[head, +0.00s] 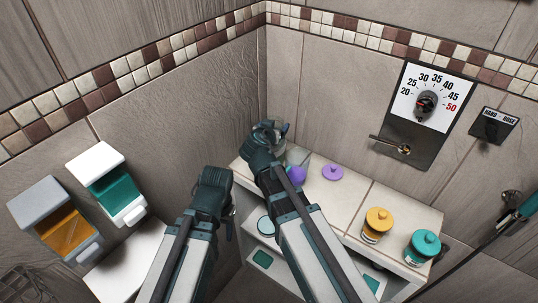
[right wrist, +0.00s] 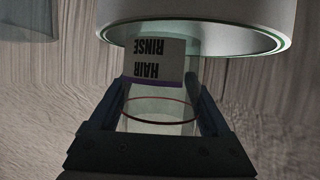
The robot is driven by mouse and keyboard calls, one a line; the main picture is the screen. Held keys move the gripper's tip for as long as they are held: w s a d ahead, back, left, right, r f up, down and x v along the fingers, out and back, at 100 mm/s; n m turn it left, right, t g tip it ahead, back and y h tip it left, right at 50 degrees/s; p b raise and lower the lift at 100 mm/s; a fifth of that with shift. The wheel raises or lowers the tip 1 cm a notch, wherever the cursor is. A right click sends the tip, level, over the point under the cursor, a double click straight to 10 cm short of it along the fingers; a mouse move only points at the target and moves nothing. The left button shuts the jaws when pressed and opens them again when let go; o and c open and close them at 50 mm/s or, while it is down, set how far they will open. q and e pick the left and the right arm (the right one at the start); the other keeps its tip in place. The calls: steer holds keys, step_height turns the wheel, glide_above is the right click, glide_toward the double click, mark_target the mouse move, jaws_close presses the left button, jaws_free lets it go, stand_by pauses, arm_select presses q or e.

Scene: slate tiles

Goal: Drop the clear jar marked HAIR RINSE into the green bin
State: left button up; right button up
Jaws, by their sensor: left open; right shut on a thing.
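In the right wrist view the clear jar (right wrist: 160,110) has a white label reading HAIR RINSE, upside down in the picture, with a purple line along it. My right gripper (head: 268,130) is shut on this jar, near the wall corner above the shelf; its fingers also show in the right wrist view (right wrist: 160,118). In the head view I cannot make out the held jar clearly. My left gripper (head: 215,190) is open and empty, left of the right arm. A white wall unit with a green front (head: 115,188) hangs at left; I cannot tell whether it is the green bin.
A grey-white wall unit with an orange front (head: 68,232) hangs beside the green one. On the shelf (head: 375,200) are a purple lid (head: 332,172), a purple ball (head: 296,174), a yellow-lidded jar (head: 377,225) and a teal-lidded jar (head: 422,247). Shelf space lies between lid and jars.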

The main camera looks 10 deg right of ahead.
steer(key=o, duration=1.3)
steer(key=shift+r, duration=0.1)
steer(key=p+v, duration=0.1)
steer(key=v, duration=0.1)
steer(key=p+v, duration=0.1)
steer(key=v, duration=0.2)
steer(key=p+v, duration=0.2)
steer(key=v, duration=0.1)
steer(key=shift+w+d+r, duration=0.1)
steer(key=shift+w+r, duration=0.05)
steer(key=shift+r, duration=0.15)
